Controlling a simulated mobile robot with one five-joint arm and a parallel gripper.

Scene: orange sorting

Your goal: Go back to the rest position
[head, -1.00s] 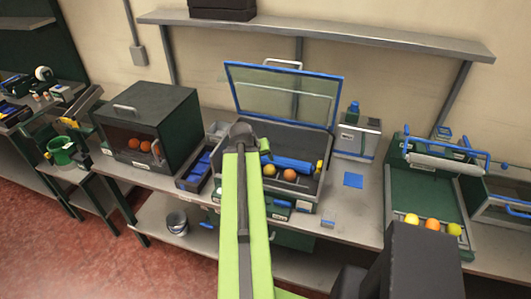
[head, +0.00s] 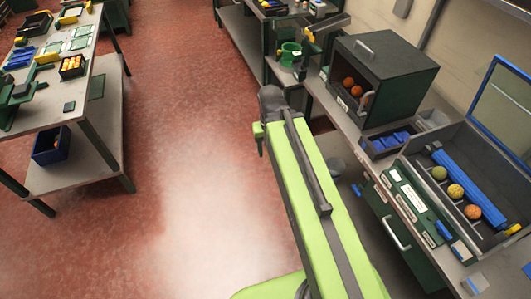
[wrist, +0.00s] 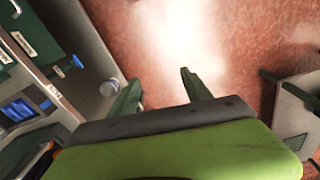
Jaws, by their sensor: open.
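My gripper (wrist: 160,88) shows in the wrist view with its two dark green fingers apart and nothing between them. It hangs over bare red floor, beside the workbench. In the head view my green arm reaches forward from the bottom over the aisle, and the gripper itself is not clearly seen. Oranges (head: 349,82) sit inside the dark green box (head: 385,90) on the bench. A greenish fruit (head: 439,172) and two more orange ones (head: 455,191) lie in the open-lidded grey case (head: 425,150) at the right.
A blue tray (head: 388,142) stands between the box and the case. A second table (head: 105,95) with a lower shelf and a blue bin (head: 50,146) is at the left. The red floor (head: 185,150) between is clear. In the wrist view, furniture stands at both sides.

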